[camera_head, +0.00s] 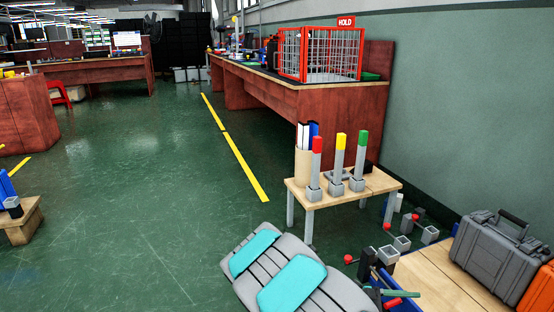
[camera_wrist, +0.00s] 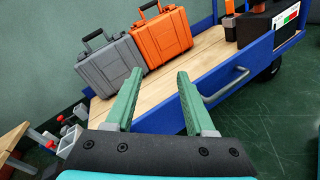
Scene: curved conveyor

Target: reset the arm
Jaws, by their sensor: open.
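My gripper (camera_wrist: 160,76) shows in the wrist view with two green fingers spread apart and nothing between them. It is in front of a blue-framed cart (camera_wrist: 215,54) with a wooden deck, apart from the cases on it. A grey case (camera_wrist: 108,64) and an orange case (camera_wrist: 162,38) stand side by side on the deck. In the head view my grey arm with cyan panels reaches in from the bottom middle.
In the head view a small wooden table (camera_head: 376,185) holds red-, yellow- and green-topped posts. Grey blocks and red-ended parts (camera_head: 402,243) lie below it. A red mesh cage (camera_head: 318,55) marked HOLD sits on a long bench. The green floor at left is open, with yellow lines (camera_head: 246,172).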

